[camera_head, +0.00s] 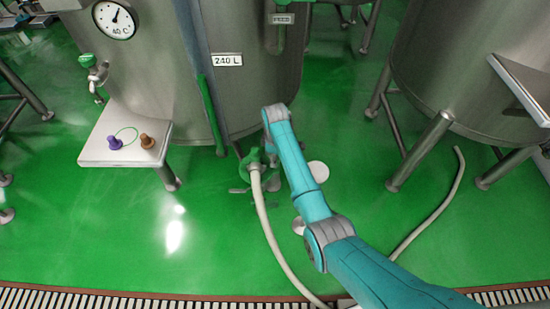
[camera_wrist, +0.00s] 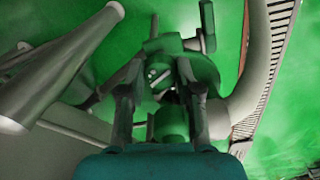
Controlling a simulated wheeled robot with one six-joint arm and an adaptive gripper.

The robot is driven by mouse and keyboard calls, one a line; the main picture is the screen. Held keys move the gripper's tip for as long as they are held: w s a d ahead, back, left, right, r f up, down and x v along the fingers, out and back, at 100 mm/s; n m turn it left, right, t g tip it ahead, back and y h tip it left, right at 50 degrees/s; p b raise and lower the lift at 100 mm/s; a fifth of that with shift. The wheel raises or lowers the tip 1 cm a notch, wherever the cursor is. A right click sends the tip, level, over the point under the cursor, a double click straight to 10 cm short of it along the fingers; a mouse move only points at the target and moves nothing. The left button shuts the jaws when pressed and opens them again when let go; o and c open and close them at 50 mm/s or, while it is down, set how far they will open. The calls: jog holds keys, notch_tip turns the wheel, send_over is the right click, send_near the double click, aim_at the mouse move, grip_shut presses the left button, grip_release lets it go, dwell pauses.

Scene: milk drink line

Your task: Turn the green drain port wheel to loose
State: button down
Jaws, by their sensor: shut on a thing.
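The green drain port wheel (camera_head: 252,157) is low on the middle tank's front, at the hose's upper end, partly hidden by my arm. In the wrist view, green drain port parts (camera_wrist: 195,68) lie beyond and between the fingers. My gripper (camera_wrist: 160,74) is shut on the green wheel, with one dark finger on each side of it. In the head view my gripper is hidden behind my teal arm. The wheel's marks and its turned position cannot be read.
A pale hose (camera_head: 270,225) runs from the port down across the floor. A metal tank leg (camera_wrist: 65,75) is close at left in the wrist view. A small shelf (camera_head: 120,158) holds a purple and a brown knob. Another tank (camera_head: 460,70) stands at right.

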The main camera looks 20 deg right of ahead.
jog(key=c, duration=0.8)
grip_release()
notch_tip(320, 180, up, 12)
